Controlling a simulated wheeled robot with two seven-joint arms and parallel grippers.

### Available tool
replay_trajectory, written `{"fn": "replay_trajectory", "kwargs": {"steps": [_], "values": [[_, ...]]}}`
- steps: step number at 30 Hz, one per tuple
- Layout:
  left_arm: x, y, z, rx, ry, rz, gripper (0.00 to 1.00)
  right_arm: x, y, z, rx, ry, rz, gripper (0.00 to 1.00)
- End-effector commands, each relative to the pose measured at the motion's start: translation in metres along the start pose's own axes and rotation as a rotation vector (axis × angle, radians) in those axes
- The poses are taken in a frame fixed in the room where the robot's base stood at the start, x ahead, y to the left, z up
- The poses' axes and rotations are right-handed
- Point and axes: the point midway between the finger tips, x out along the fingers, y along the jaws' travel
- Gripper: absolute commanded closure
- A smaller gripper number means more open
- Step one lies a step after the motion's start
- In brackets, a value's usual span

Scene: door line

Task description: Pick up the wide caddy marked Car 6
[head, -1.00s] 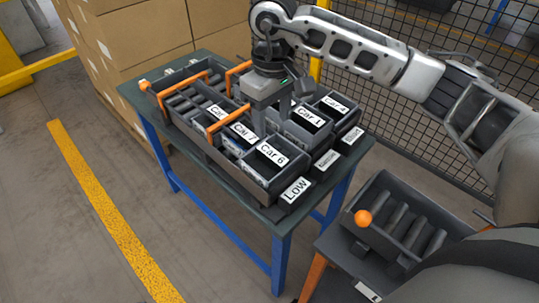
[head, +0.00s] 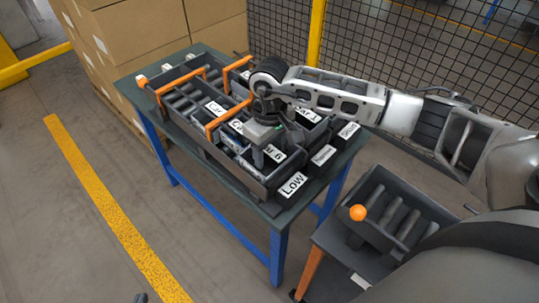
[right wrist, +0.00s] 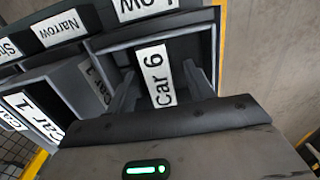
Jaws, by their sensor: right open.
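The wide caddy marked Car 6 (head: 274,154) is a dark open box at the near end of the lane marked Low (head: 292,186). Its white label is partly covered by my right gripper in the head view. My right gripper (head: 258,154) is low over this caddy, pointing down. In the right wrist view the open right gripper (right wrist: 160,88) has one finger on each side of the Car 6 label (right wrist: 156,74). I cannot tell whether the fingers touch the caddy. A small dark tip, apparently my left gripper (head: 140,298), shows at the bottom edge.
The Car 1 caddy (head: 307,116) stands close beside, in the lane marked Narrow (head: 323,155). Orange bars (head: 228,117) cross the lanes behind. Stacked boxes and a mesh fence are behind the table.

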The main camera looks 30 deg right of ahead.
Motion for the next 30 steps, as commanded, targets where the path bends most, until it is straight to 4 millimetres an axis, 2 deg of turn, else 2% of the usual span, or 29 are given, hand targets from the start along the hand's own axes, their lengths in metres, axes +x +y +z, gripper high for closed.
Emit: {"fn": "replay_trajectory", "kwargs": {"steps": [2, 6, 8, 17, 20, 24, 30], "values": [[0.0, 0.0, 0.0, -0.003, -0.001, -0.001, 1.0, 0.0, 0.0, 0.0, 0.0, 0.0, 0.0, 0.47], [0.001, 0.001, 0.0, -0.007, -0.002, -0.001, 1.0, -0.001, 0.0, 0.0, 0.0, 0.0, 0.0, 0.86], [0.001, 0.001, 0.001, -0.007, -0.002, -0.001, 1.0, -0.001, 0.0, 0.0, 0.0, 0.0, 0.0, 1.0], [-0.002, 0.001, -0.001, -0.007, -0.005, -0.001, 1.0, -0.006, 0.0, -0.001, 0.001, 0.004, 0.0, 1.0], [-0.006, 0.001, -0.005, -0.007, -0.006, -0.001, 1.0, -0.019, 0.0, -0.001, 0.001, 0.005, 0.0, 1.0], [-0.014, 0.001, -0.012, -0.004, -0.011, -0.005, 1.0, -0.048, 0.001, -0.002, 0.001, 0.007, 0.001, 1.0], [-0.02, -0.003, -0.009, -0.001, -0.029, -0.014, 1.0, -0.085, 0.001, -0.001, 0.001, 0.005, 0.001, 1.0]]}}
